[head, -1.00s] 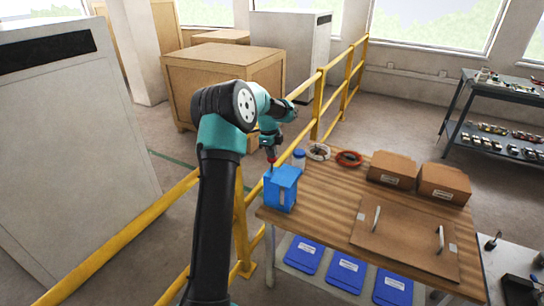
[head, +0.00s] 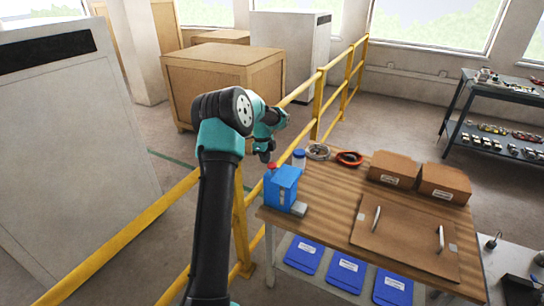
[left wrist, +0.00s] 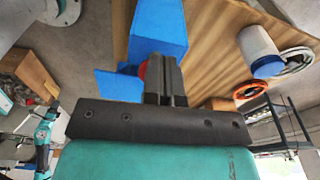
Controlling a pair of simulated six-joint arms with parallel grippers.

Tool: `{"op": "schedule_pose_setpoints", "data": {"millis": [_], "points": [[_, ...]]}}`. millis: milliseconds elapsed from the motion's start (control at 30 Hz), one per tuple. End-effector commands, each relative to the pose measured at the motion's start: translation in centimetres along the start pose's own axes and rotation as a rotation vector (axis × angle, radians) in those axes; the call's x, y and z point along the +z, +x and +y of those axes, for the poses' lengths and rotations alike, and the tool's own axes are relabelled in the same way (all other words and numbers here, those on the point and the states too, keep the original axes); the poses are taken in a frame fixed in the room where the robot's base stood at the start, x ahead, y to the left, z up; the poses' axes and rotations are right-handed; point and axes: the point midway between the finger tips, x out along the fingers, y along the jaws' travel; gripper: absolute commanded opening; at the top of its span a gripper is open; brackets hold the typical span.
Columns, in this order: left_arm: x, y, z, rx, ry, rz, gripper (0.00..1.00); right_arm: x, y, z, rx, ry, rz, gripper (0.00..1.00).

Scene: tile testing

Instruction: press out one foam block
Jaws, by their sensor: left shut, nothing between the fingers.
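A blue dispenser box (head: 281,190) stands at the left corner of the wooden table, with a red button (head: 272,166) on its top. A small grey foam block (head: 299,209) lies at the foot of the box, on its right side. My left gripper (head: 265,157) is shut and empty, just above the red button and apart from it in the head view. In the left wrist view the shut fingers (left wrist: 164,62) partly hide the red button (left wrist: 142,71), beside the blue box (left wrist: 160,30). My right gripper is not in view.
A blue-lidded jar (head: 299,158), a cable coil (head: 318,152) and a red-orange ring (head: 349,158) stand behind the box. Two cardboard boxes (head: 393,168) and a brown board with handles (head: 400,238) take up the table's right. A yellow railing (head: 242,230) runs along the left.

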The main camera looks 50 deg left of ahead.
Motion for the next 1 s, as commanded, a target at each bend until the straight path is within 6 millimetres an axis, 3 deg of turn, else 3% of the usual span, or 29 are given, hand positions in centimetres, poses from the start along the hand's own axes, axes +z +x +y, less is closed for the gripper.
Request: {"op": "schedule_pose_setpoints", "data": {"millis": [367, 533, 1000], "points": [[0.2, -0.2, 0.0, 0.002, 0.001, 0.000, 0.00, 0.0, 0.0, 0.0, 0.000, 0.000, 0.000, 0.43], [0.2, -1.3, 0.0, 0.001, 0.001, -0.001, 0.00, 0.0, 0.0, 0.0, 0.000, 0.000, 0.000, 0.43], [0.2, -9.7, -0.1, -0.003, 0.001, -0.001, 0.00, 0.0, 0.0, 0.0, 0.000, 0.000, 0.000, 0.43]]}}
